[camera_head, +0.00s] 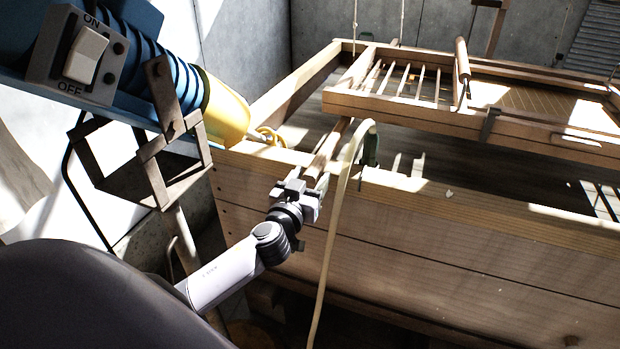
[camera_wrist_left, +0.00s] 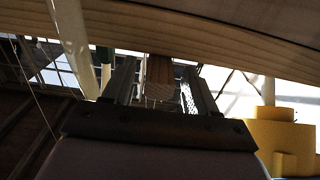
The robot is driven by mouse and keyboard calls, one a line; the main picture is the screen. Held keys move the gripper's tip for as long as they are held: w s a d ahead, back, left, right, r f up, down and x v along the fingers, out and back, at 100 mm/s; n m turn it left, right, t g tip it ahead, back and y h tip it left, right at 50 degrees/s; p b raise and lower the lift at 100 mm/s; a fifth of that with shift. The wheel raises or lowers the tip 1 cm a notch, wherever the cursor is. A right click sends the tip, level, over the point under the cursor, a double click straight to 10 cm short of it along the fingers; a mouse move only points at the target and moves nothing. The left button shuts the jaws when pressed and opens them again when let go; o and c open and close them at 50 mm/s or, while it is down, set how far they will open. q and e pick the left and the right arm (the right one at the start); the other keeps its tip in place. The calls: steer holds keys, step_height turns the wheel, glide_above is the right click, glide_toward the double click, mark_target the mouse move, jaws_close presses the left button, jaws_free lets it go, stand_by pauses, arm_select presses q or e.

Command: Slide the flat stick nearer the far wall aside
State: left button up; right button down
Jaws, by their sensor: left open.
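A flat wooden stick (camera_head: 327,148) lies across the near rim of the wooden vat, its near end jutting out over the front wall. Its far part is hidden under the hanging mould. My left gripper (camera_head: 308,186) is at this near end, in front of the vat. In the left wrist view the stick's end (camera_wrist_left: 160,72) shows between the two open fingers of my left gripper (camera_wrist_left: 160,88), with space on both sides. I cannot tell whether either finger touches it. My right gripper is not in view.
A pale hose (camera_head: 338,210) hangs over the rim close right of my gripper, by a green clamp (camera_head: 371,150). The mould (camera_head: 430,112) hangs above the vat (camera_head: 430,235). A yellow nozzle (camera_head: 226,110) and switch box (camera_head: 80,60) stand left.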

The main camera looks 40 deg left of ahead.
arm_select(q)
jaws_close()
steer(key=s+a, duration=0.1)
steer(key=a, duration=0.3)
steer(key=s+a, duration=0.1)
steer(key=a, duration=0.3)
steer(key=s+a, duration=0.1)
steer(key=a, duration=0.3)
steer(key=shift+a+b, duration=0.3)
jaws_free()
steer(key=shift+s+a, duration=0.1)
steer(key=shift+a, duration=0.05)
steer(key=shift+s, duration=0.1)
